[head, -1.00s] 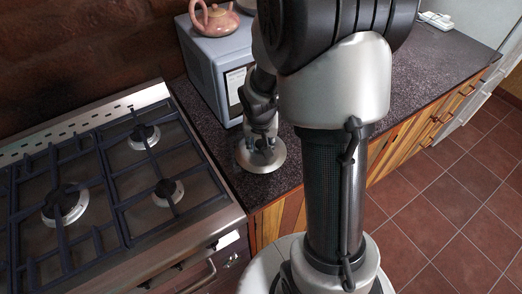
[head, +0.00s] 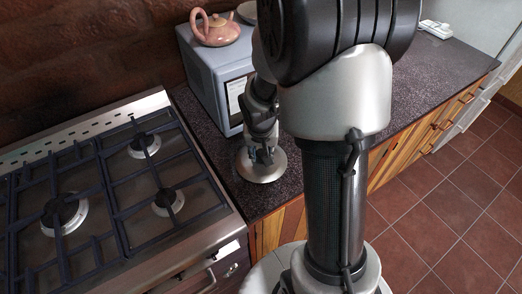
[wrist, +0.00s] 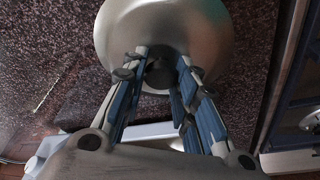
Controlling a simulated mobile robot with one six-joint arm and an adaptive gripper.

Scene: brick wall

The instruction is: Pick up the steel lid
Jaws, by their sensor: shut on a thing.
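The steel lid (head: 262,174) is a round, shiny metal disc on the dark speckled counter, close to the stove's right edge. In the wrist view the lid (wrist: 205,25) fills the upper middle, with a dark round knob at its centre. My gripper (head: 263,155) is over the lid, pointing down. In the wrist view my gripper (wrist: 160,72) has its two blue-padded fingers on either side of the knob, shut on it. Whether the lid rests on the counter or is slightly raised I cannot tell.
A gas stove (head: 105,190) with black grates stands left of the lid. A blue-grey microwave (head: 213,75) stands behind it, with a pink teapot (head: 215,28) on top. The counter (head: 425,85) is mostly clear to the right; a white object (head: 436,28) lies at its far end.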

